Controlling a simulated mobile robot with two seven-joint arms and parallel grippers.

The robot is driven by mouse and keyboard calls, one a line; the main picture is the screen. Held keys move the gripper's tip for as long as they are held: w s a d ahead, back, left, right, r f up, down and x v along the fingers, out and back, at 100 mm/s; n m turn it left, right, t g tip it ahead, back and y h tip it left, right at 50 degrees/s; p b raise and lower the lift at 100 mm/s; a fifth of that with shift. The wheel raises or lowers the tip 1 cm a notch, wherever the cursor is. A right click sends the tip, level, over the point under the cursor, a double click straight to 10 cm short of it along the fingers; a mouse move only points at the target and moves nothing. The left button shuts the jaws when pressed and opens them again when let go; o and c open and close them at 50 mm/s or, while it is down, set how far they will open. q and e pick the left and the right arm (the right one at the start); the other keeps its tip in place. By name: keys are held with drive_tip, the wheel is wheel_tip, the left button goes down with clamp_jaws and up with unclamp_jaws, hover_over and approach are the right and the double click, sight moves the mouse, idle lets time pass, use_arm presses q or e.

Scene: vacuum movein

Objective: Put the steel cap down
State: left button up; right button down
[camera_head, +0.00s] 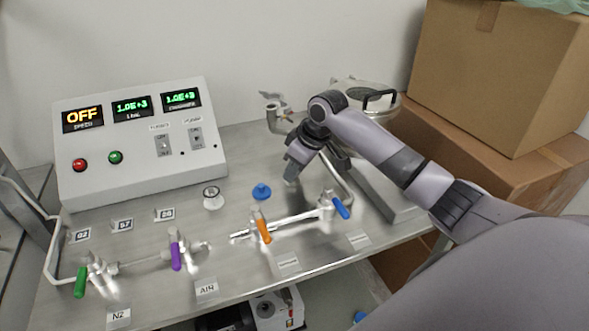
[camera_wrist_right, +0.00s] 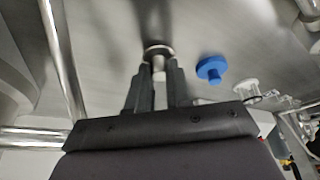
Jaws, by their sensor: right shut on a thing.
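My right gripper (camera_head: 291,177) reaches down over the steel table (camera_head: 235,162), to the right of and behind the blue cap. In the right wrist view its two fingers (camera_wrist_right: 157,88) are closed around the stem of the steel cap (camera_wrist_right: 158,54). The cap's round, shiny flange shows beyond the fingertips, close to the tabletop. I cannot tell whether it touches the table. The gripper hides the cap in the head view. My left gripper is not in view.
A blue cap (camera_head: 261,191) and a white fitting (camera_head: 212,197) stand on the table. Valves with orange (camera_head: 263,230), blue (camera_head: 340,207) and purple (camera_head: 175,256) handles line the front. A control panel (camera_head: 140,150) stands at the left, a steel chamber (camera_head: 375,97) behind my arm.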

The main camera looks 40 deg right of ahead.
drive_tip(key=shift+f, duration=0.15)
drive_tip(key=shift+f, duration=0.15)
drive_tip(key=c, duration=1)
unclamp_jaws()
drive_tip(key=shift+c, duration=0.2)
drive_tip(key=v, duration=1.2)
drive_tip(key=shift+b, duration=0.35)
drive_tip(key=shift+s, duration=0.1)
